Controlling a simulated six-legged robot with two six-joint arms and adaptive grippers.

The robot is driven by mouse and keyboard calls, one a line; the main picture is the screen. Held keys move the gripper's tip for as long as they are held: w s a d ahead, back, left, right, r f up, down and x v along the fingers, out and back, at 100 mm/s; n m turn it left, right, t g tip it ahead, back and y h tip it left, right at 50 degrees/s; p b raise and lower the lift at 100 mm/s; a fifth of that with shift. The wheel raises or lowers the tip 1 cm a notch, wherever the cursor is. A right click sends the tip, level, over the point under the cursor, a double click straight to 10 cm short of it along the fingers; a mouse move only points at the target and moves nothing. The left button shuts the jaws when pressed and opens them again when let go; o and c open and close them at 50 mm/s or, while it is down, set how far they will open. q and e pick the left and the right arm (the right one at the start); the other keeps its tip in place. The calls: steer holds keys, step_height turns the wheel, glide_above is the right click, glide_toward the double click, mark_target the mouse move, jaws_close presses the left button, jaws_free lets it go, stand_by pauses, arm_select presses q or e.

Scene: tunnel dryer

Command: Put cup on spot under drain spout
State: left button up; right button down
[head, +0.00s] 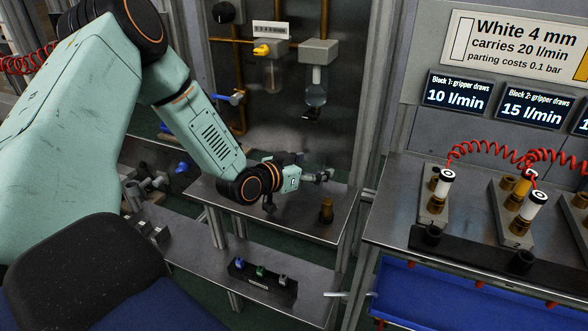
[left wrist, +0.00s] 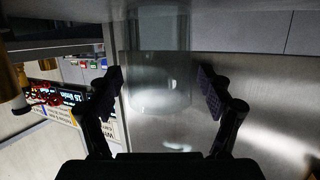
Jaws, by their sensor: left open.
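A clear glass cup (left wrist: 158,62) shows in the left wrist view between my left fingers, its far end cut off by the top edge. My left gripper (head: 322,176), also in the left wrist view (left wrist: 160,92), is open around the cup, with a gap on each side. In the head view it is low over the metal shelf (head: 285,218), and the cup cannot be made out there. The drain spout seems to be the small dark fitting (head: 313,114) under the right clear bowl; the spot cannot be made out. My right gripper is not in view.
A back panel with brass pipes and clear bowls (head: 316,92) rises behind. A bench with brass valves (head: 437,195) and red coiled hoses is at the right. A black rack (head: 262,284) is lower down.

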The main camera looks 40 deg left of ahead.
arm_select(q)
steer(key=p+v, duration=0.3)
steer(key=v, duration=0.3)
steer(key=shift+s+r, duration=0.2)
steer(key=shift+s, duration=0.05)
steer(key=p+v, duration=0.3)
steer(key=shift+s, duration=0.15)
steer(key=shift+p+v, duration=0.65)
steer(key=shift+v, duration=0.15)
steer(key=shift+f, duration=0.1)
steer(key=shift+s, duration=0.1)
